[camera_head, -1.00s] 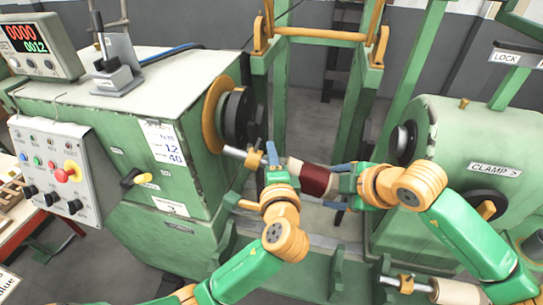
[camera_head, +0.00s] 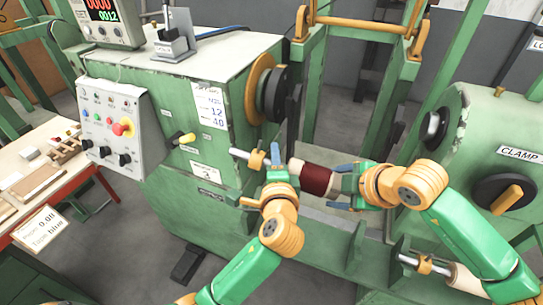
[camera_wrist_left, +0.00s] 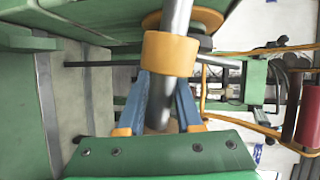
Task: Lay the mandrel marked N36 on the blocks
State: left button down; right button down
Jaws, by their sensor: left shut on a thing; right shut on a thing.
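The mandrel (camera_head: 317,180) is a grey shaft with orange collars and a dark red winding; its marking is not legible. My left gripper (camera_head: 275,157) is shut on the shaft near its left end, and my right gripper (camera_head: 347,187) is shut on it right of the winding. Its free left end is in front of the green headstock, clear of the chuck. In the left wrist view the shaft (camera_wrist_left: 178,18) runs between the blue fingers of my left gripper (camera_wrist_left: 162,105), behind an orange collar. Long wooden blocks (camera_head: 38,182) lie on the left table.
The headstock (camera_head: 225,150) has a dark chuck (camera_head: 272,92); the tailstock (camera_head: 460,150) stands at right. A second mandrel (camera_head: 468,283) with a cream body lies low at right. The left table (camera_head: 85,165) holds a wooden rack (camera_head: 62,148) and a sign (camera_head: 40,227).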

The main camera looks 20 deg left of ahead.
pick_arm(q)
jog(key=f+h+b, duration=0.1)
jog(key=f+b, duration=0.3)
jog(key=f, duration=0.2)
jog(key=w+d+f+h+b, duration=0.1)
jog(key=f+b, duration=0.3)
jog(key=f, duration=0.3)
jog(key=d+f+h+b, duration=0.1)
jog(key=f+b, duration=0.4)
jog(key=f, duration=0.2)
jog(key=shift+w+f, duration=0.1)
jog(key=shift+w, duration=0.2)
jog(key=shift+s+f, duration=0.2)
jog(key=shift+f, duration=0.3)
jog(key=shift+d, duration=0.2)
jog(key=shift+d+f+b, duration=0.1)
jog(key=shift+f+b, duration=0.2)
jog(key=shift+b, duration=0.05)
jog(key=c, duration=0.6)
grip_release()
jog(key=shift+o, duration=1.4)
jog(key=shift+w, duration=0.2)
